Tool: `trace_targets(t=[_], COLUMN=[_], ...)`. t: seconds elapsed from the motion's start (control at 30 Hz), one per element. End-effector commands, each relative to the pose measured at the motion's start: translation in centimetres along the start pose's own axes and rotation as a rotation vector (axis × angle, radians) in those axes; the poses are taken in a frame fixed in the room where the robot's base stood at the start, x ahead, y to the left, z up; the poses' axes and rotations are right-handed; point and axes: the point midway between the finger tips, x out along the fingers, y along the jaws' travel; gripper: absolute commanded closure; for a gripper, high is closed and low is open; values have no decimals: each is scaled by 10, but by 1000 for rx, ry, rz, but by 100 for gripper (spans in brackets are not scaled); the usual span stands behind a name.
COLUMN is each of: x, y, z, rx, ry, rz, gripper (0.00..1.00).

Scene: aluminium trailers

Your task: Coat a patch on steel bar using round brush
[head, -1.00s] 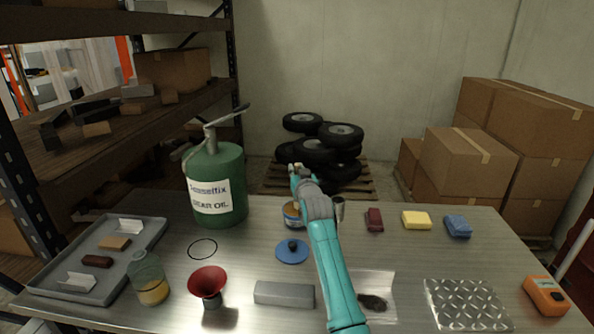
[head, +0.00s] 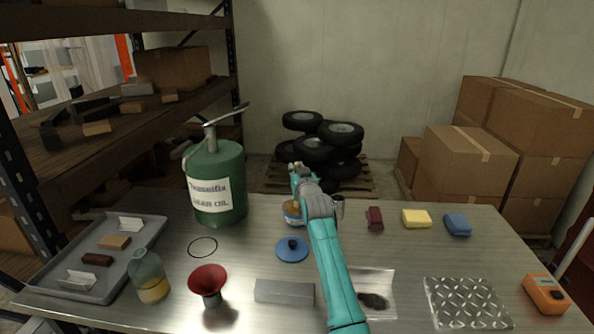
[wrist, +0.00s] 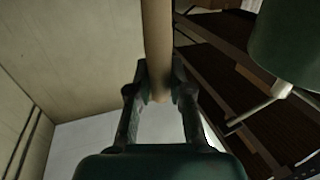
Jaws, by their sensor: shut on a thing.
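The steel bar (head: 285,293) is a grey block lying at the front middle of the table in the head view. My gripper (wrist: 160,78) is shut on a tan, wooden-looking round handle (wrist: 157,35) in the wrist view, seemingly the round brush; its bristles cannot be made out. In the head view my gripper (head: 297,170) is over the back of the table, behind the bar and above an open tin (head: 292,217) with a blue band and amber top. My arm partly hides the tin. A blue lid with a dark knob (head: 292,250) lies in front of the tin.
A green gear oil can (head: 217,178) stands at the left, with a grey tray (head: 62,283), a glass jar (head: 149,277) and a red funnel (head: 208,283) near it. A metal cup (head: 338,207), coloured blocks and a tread plate (head: 465,304) are to the right.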

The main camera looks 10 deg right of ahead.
Motion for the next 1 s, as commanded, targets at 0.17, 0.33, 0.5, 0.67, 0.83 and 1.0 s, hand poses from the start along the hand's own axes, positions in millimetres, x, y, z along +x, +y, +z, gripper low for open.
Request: trace_targets(t=[0.17,0.33,0.5,0.67,0.83,1.0], x=[0,0,0,0,0,0], y=[0,0,0,0,0,0], z=[-14,-27,-39,-50,-61,-68], rx=[0,0,0,0,0,0], ry=[4,4,5,5,5,5], rz=[0,0,0,0,0,0], gripper=[100,100,100,100,100,100])
